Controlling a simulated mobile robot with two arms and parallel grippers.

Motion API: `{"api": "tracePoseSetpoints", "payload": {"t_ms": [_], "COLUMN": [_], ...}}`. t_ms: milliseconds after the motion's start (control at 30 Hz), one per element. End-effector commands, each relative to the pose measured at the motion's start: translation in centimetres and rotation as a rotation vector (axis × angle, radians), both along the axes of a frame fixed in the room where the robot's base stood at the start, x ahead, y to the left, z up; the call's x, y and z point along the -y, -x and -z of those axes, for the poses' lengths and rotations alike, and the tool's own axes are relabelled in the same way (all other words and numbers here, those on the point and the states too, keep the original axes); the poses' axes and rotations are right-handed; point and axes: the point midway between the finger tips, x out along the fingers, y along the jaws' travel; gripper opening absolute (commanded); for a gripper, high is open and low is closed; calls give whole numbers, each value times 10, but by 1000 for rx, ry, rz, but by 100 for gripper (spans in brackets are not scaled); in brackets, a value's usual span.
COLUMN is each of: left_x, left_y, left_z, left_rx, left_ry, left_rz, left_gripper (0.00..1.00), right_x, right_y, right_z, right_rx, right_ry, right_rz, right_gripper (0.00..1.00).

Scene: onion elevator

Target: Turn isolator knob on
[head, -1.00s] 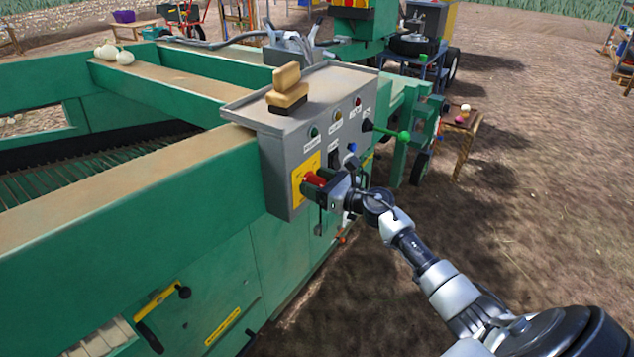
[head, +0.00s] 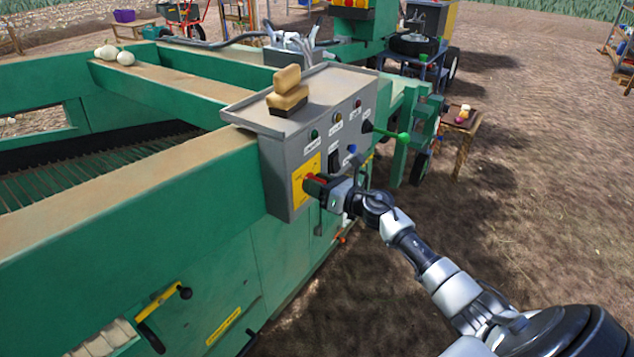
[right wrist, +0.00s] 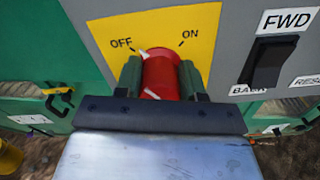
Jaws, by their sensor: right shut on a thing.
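The red isolator knob (head: 317,178) sits on a yellow plate (head: 299,187) on the grey control box's front. My right gripper (head: 321,186) is at the knob, shut on it. In the right wrist view, the two fingers clasp the red knob (right wrist: 161,72) from left and right. OFF is printed to the knob's upper left and ON to its upper right on the yellow plate (right wrist: 205,25). A white mark at the knob's upper left edge lies beside the OFF label. Part of the knob's sides is hidden by the fingers. My left gripper is not in view.
A black FWD/BACK rocker switch (right wrist: 268,62) is right of the plate. A green-tipped lever (head: 403,136) juts from the box further right. Open dirt ground lies to the right.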

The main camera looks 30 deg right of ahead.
Motion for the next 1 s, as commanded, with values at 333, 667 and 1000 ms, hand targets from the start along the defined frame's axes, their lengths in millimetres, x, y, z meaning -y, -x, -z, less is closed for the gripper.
{"api": "tracePoseSetpoints", "payload": {"t_ms": [333, 667, 1000], "left_x": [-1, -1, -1], "left_y": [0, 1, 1], "left_z": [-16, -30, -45], "left_rx": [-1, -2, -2], "left_ry": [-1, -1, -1], "left_rz": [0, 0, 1], "left_gripper": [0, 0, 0], "right_x": [1, 3, 3], "right_y": [0, -1, -1], "right_z": [-1, 0, 1], "right_rx": [-127, -247, -369], "right_ry": [-300, -589, -886], "right_rz": [0, 1, 1], "right_gripper": [15, 15, 15]}}
